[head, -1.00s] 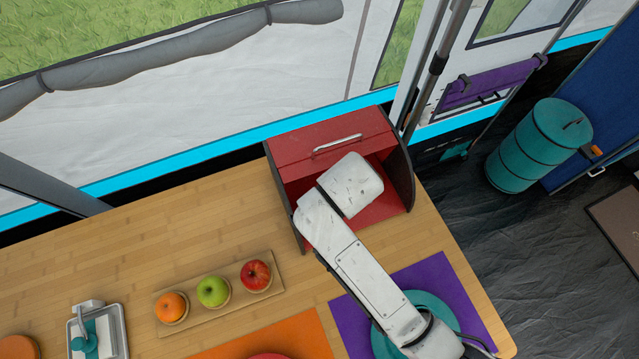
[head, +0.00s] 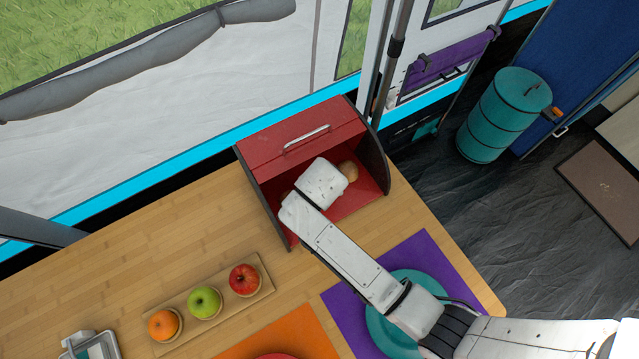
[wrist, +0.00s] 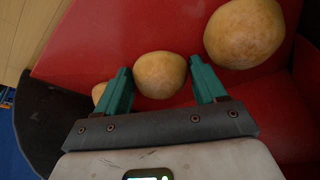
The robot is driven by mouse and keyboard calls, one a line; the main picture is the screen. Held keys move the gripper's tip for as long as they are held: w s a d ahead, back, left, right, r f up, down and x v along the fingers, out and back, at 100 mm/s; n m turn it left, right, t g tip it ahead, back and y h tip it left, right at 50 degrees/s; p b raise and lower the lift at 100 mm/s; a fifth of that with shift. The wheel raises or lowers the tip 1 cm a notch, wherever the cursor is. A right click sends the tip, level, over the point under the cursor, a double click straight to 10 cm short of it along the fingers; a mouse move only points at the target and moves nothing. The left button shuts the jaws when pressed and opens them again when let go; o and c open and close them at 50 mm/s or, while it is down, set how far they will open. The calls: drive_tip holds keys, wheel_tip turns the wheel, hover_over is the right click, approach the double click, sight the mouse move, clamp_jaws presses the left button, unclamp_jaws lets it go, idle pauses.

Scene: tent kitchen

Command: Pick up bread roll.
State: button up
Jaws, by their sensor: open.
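Three round, light brown bread rolls show in the wrist view. One bread roll (wrist: 160,75) lies between the tips of the two teal fingers of my gripper (wrist: 160,66). My gripper is open, and I cannot tell whether either finger touches that roll. A larger-looking roll (wrist: 243,34) lies to the right of the right finger. A third roll (wrist: 98,92) is partly hidden behind the left finger. In the head view, one roll (head: 349,171) shows inside the red bread box (head: 303,134), beside my white wrist, which hides the fingers.
The box has dark side walls (head: 373,150) and a raised red lid with a handle (head: 307,137). A wooden tray (head: 259,293) with an orange, a green apple and a red apple stands to its left. A teal plate (head: 378,327) lies on a purple mat (head: 429,252).

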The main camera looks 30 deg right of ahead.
drive_tip(key=shift+c, duration=0.3)
drive_tip(key=c, duration=0.6)
drive_tip(key=shift+r, duration=0.15)
